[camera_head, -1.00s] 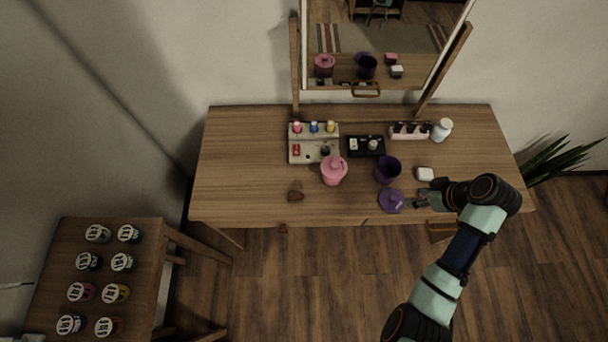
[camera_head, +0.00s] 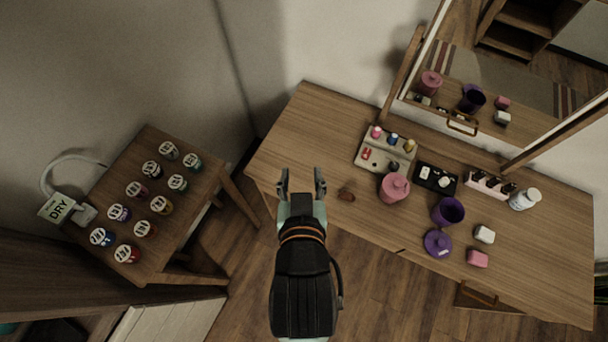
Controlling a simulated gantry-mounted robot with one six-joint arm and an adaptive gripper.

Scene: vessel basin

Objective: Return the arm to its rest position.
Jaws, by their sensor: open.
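My gripper (camera_head: 302,182) is open, with its two fingers pointing up the picture and nothing between them. It shows in front of the near left edge of the wooden vanity table (camera_head: 290,130). My forearm runs down from it toward the bottom of the picture. How high the gripper is above the table edge cannot be told.
On the table are a pink lidded pot (camera_head: 394,187), a purple cup (camera_head: 448,211), a purple lid (camera_head: 437,243), a pink block (camera_head: 477,258), a white block (camera_head: 484,234), a beige tray (camera_head: 371,147), a black tray (camera_head: 422,183) and a white bottle (camera_head: 525,199). A side table (camera_head: 152,250) with several jars stands left.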

